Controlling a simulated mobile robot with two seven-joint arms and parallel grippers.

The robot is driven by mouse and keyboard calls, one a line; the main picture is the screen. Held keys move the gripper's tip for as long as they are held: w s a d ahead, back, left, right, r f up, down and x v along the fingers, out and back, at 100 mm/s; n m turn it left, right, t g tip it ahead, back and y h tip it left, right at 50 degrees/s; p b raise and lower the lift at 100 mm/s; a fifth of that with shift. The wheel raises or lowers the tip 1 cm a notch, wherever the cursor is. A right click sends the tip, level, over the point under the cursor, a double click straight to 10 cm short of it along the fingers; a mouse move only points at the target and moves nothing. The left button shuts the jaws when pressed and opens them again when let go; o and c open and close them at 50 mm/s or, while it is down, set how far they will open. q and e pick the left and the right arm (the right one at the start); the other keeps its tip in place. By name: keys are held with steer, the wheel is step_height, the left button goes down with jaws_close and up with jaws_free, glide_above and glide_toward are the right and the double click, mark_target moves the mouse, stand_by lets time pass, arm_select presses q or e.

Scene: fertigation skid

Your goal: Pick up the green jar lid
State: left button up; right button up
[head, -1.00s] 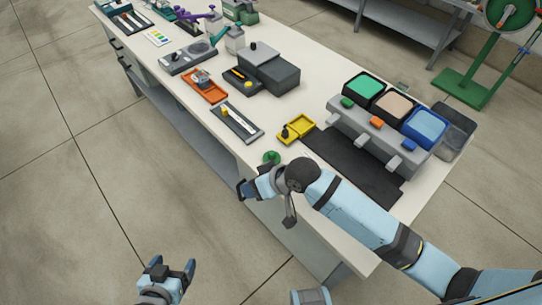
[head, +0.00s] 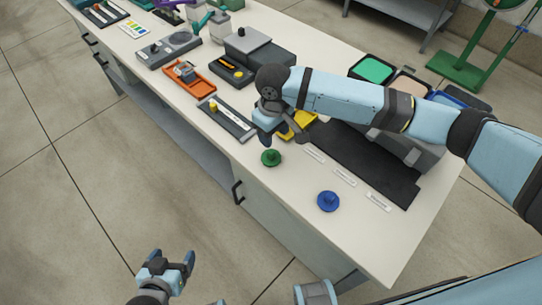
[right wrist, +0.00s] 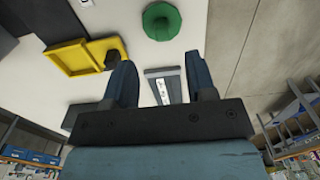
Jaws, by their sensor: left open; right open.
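My left gripper (head: 170,262) is open and empty, low over the floor in front of the bench.
A blue lid (head: 328,201) lies to the right on the bench. A yellow tray (head: 300,126) is partly hidden behind my right gripper. A grey tray (head: 228,119) lies left of it. A dark mat (head: 365,165) and coloured bins (head: 371,70) are to the right.

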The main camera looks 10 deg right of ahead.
mark_target(272, 152)
steer(key=f, duration=0.9)
steer(key=shift+w+a+b, duration=0.2)
steer(key=shift+b, duration=0.15)
steer(key=shift+c, duration=0.5)
jaws_close()
